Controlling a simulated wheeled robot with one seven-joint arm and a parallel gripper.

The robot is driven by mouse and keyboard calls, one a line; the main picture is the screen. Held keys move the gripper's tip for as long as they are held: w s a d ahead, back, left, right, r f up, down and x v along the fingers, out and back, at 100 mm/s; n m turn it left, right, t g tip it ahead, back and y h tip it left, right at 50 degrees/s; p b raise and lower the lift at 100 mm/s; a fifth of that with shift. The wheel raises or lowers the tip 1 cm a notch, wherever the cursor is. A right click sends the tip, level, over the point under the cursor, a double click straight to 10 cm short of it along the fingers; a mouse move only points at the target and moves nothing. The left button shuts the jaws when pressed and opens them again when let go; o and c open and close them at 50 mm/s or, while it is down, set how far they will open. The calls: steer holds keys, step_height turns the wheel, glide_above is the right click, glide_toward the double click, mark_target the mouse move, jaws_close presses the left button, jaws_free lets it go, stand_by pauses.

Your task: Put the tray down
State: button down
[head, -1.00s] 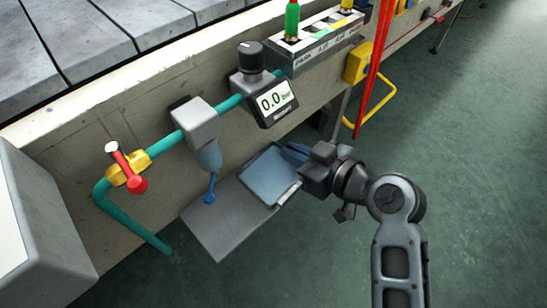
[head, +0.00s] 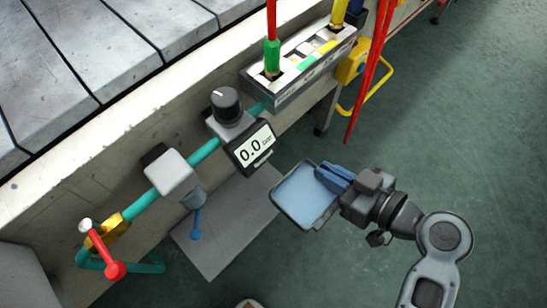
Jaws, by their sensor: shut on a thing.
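The tray (head: 296,196) is a small, shallow, light-blue tray with a grey rim, in the middle of the head view. My gripper (head: 335,178) is shut on the tray's right edge with its blue fingers. The tray is held out to the right of the grey plate (head: 222,236) below the pipe. Its left corner shows close to the plate's right corner in the picture; the height between them is hard to tell. No contents show in the tray.
A teal pipe (head: 205,152) carries a gauge reading 0.0 (head: 250,147), a grey filter unit (head: 172,174) and a red-handled valve (head: 113,270). A rack (head: 300,65) holds coloured tools above. Red straps (head: 371,75) hang at upper right. Green floor (head: 450,130) is open to the right.

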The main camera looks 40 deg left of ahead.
mark_target(317, 196)
steer(key=a+f+b, duration=0.1)
steer(key=a+f, duration=0.1)
steer(key=a, duration=0.1)
steer(key=s+a+f, duration=0.1)
steer(key=a+f, duration=0.1)
steer(key=a, duration=0.2)
steer(key=a+f+b, duration=0.1)
steer(key=a+f, duration=0.2)
steer(key=a, duration=0.1)
steer(key=shift+s+b, duration=0.35)
steer(key=shift+a+f+b, duration=0.1)
steer(key=shift+f+b, duration=0.6)
steer(key=shift+f, duration=1.25)
steer(key=shift+f, duration=0.2)
steer(key=c, duration=1.2)
jaws_free()
steer(key=shift+c, duration=0.2)
steer(key=shift+r, duration=0.1)
steer(key=shift+r, duration=0.1)
steer(key=p+v, duration=0.2)
steer(key=v, duration=1)
steer(key=shift+p, duration=0.3)
